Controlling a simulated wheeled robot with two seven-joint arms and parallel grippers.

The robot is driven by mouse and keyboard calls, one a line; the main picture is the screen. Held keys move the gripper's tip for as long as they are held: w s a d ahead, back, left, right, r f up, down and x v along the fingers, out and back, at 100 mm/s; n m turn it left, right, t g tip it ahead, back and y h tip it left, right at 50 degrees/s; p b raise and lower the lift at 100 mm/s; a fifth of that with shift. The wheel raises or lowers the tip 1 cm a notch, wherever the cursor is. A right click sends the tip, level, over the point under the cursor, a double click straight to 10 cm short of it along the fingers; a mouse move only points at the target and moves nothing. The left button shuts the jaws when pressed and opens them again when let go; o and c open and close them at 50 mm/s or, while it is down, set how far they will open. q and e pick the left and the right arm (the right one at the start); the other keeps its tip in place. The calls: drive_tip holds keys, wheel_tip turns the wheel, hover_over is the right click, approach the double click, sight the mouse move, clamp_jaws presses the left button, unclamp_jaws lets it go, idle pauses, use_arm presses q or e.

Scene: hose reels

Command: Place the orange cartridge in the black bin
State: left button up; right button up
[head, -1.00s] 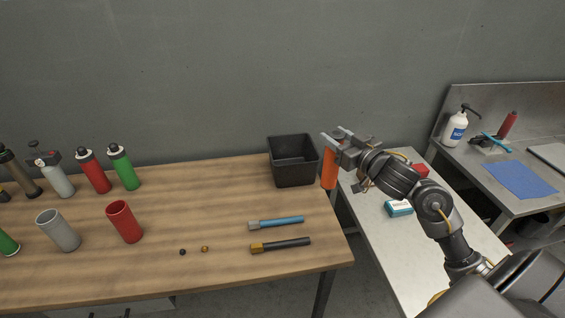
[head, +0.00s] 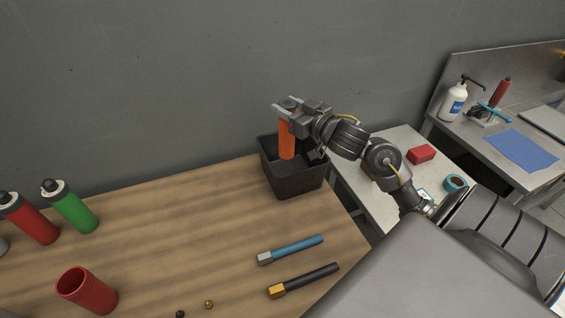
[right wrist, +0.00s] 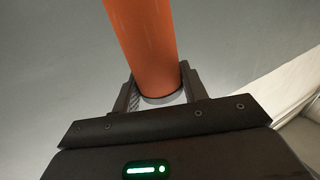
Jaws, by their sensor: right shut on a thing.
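The orange cartridge (head: 287,139) hangs upright from my right gripper (head: 285,105), which is shut on its upper end. In the head view the cartridge overlaps the opening of the black bin (head: 293,185), with its lower end at about the height of the bin's mouth or just inside; the exact depth is hard to tell. The bin stands at the back right of the wooden table. In the right wrist view the cartridge (right wrist: 143,45) sits between the two fingers (right wrist: 160,97). My left gripper is not in view.
A blue-handled tool (head: 291,250) and a black-handled tool (head: 304,281) lie in front of the bin. A red cup (head: 88,291), a green bottle (head: 70,207) and a red bottle (head: 29,218) stand at left. A pale side table (head: 398,142) is to the right.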

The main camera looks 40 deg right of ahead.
sight(292, 148)
wheel_tip(292, 148, down, 8)
drive_tip(key=shift+f+b, duration=0.1)
drive_tip(key=shift+b, duration=1.1)
drive_tip(key=shift+f, duration=2.15)
drive_tip(key=o, duration=1.3)
drive_tip(key=shift+f, duration=0.15)
